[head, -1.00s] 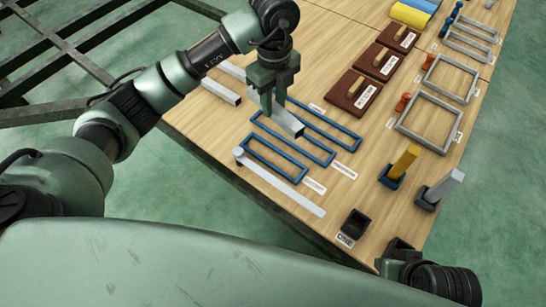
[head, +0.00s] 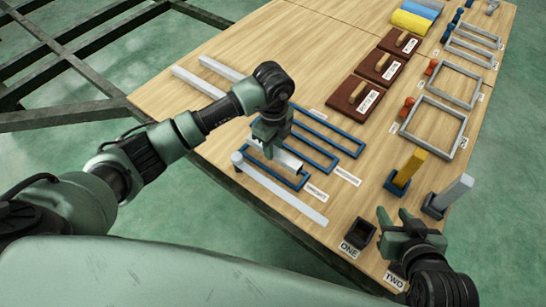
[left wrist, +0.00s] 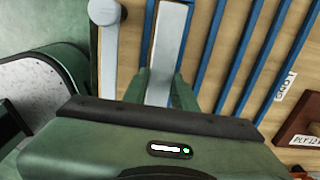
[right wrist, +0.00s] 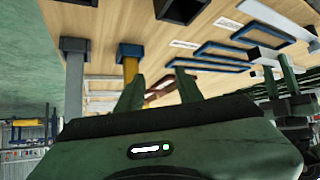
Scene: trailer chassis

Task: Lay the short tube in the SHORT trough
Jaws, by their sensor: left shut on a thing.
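My left gripper (head: 270,145) is shut on the short tube (head: 289,160), a silver square tube. It holds the tube over the nearest of three blue trough frames (head: 262,180). In the left wrist view the tube (left wrist: 166,45) lies lengthwise between two blue rails; I cannot tell whether it touches the bottom. The middle trough (head: 335,160) and far trough (head: 345,142) are empty. The trough labels are too small to read. My right gripper (head: 398,222) is open and empty near the front edge, its fingers (right wrist: 160,90) apart.
A grey bar (head: 290,200) with a round end lies beside the nearest trough. Two longer silver tubes (head: 197,85) lie at the far left. A dark "ONE" box (head: 360,233), a yellow post (head: 408,168) and a grey post (head: 452,192) stand near my right gripper.

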